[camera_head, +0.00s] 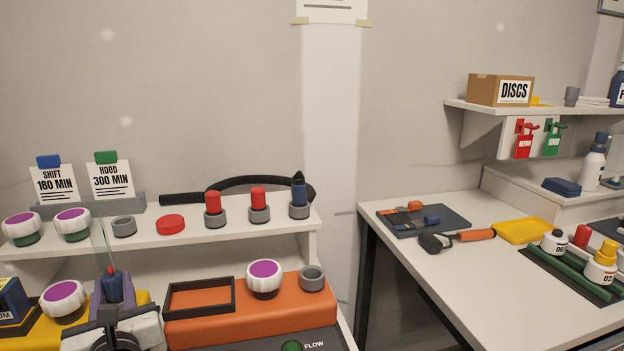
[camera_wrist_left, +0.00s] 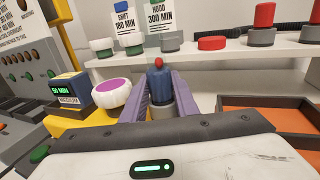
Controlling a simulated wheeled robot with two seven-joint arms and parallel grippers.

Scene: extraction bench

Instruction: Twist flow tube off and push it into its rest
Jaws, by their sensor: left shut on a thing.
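My left gripper (camera_head: 112,291) is shut on a blue tube-like piece with a red tip (camera_head: 111,275) at the lower left of the head view. In the left wrist view its purple fingers close on both sides of this blue piece (camera_wrist_left: 159,80). The piece is upright, with a grey collar (camera_wrist_left: 160,107) beneath it. I cannot tell whether it is still joined to the collar. An orange unit (camera_head: 250,313) marked FLOW has an empty grey socket (camera_head: 312,278) on top. My right gripper is not in view.
The shelf holds white-and-purple knobs (camera_head: 72,222), an empty grey ring (camera_head: 124,226), red-topped pieces (camera_head: 212,205), a blue piece (camera_head: 299,195) and a black hose (camera_head: 235,184). A white-and-purple knob (camera_head: 264,278) stands on the orange unit beside a dark-framed tray (camera_head: 200,311).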

